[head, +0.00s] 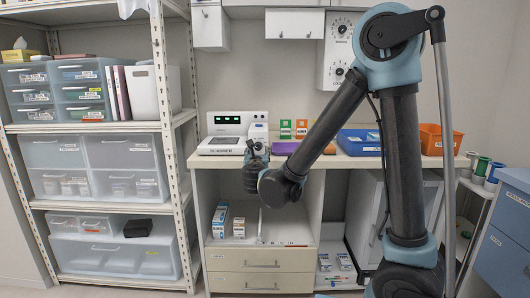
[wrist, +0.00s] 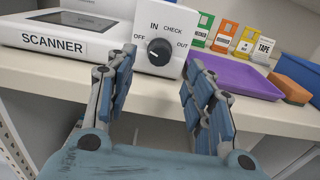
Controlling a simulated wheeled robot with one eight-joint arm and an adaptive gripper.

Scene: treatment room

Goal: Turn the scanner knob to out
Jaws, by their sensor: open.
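The white scanner (head: 222,146) sits on the counter at the back, with a screen and a SCANNER label. In the wrist view its front panel (wrist: 145,20) carries a round black knob (wrist: 159,51). Around the knob are OFF at left, IN at upper left, CHECK at upper right and OUT at right. A small pale mark shows on the knob's left side, seemingly toward OFF, but it is too small to be sure. My gripper (wrist: 158,72) is open and empty, its fingers apart on either side below the knob, not touching it. In the head view my gripper (head: 256,170) is before the scanner's right end.
A purple tray (wrist: 235,78) lies right of the scanner, with an orange-brown block (wrist: 289,88) beside it. Colored boxes and a TAPE box (wrist: 263,50) stand behind. A blue bin (head: 358,142) and orange bin (head: 440,138) are further right. A shelf rack (head: 165,130) stands at left.

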